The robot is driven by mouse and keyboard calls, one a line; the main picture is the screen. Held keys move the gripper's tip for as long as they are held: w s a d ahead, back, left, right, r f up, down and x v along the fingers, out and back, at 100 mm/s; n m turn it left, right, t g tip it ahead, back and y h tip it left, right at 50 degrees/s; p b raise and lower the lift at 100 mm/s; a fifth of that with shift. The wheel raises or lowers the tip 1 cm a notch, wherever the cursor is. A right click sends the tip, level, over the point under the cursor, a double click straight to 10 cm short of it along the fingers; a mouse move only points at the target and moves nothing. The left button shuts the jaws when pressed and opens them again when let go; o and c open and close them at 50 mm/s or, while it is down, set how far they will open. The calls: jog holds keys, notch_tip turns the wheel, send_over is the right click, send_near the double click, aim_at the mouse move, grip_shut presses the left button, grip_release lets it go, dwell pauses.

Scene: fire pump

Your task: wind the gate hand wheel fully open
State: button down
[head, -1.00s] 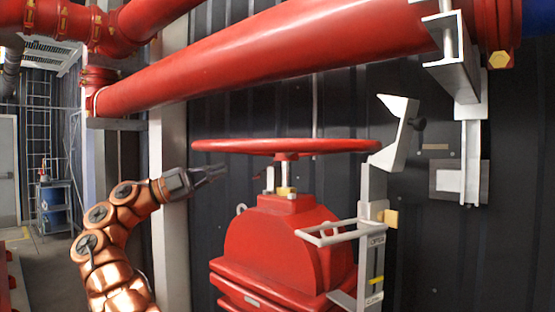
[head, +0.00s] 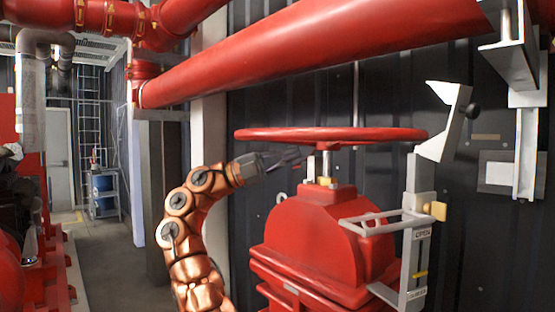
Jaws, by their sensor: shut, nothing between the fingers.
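The red gate hand wheel (head: 375,135) is seen nearly edge-on, lying flat on top of the red valve body (head: 325,235). A short bright stem with a brass piece at its foot shows under the wheel's hub. My copper-coloured arm rises at the left of the valve. My gripper (head: 297,155) is shut and empty, pointing right, just below the wheel's left half and left of the stem. Whether it touches the wheel's underside or a spoke cannot be told.
A large red pipe (head: 300,55) runs above. Open floor (head: 108,245) lies left.

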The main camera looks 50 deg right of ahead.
jog(key=p+x, duration=0.2)
jog(key=x, duration=0.5)
jog(key=shift+s, duration=0.2)
jog(key=shift+d, duration=0.15)
